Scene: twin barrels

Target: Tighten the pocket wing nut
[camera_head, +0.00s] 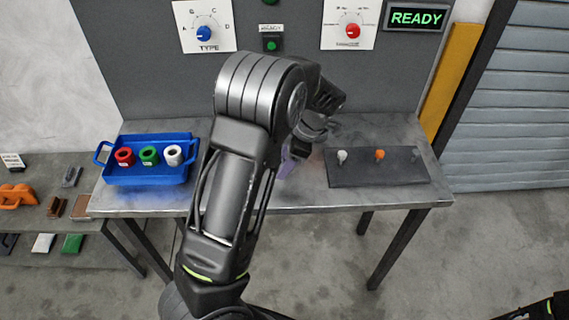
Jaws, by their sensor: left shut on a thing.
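My left gripper (305,146) is low over the middle of the metal workbench, largely hidden behind my own left arm and wrist. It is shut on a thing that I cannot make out. A small purple part (288,163) shows beside the gripper at bench height, partly covered by my arm; I cannot tell whether they touch. No wing nut can be clearly made out. My right gripper is not in view; only a dark piece of my right arm shows at the bottom right corner.
The workbench (315,196) carries a blue tray (150,175) with red, green and white rings at left. A dark board (375,178) with a pale, an orange and a dark peg lies at right. Behind stands a panel with knobs and a READY display (415,18).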

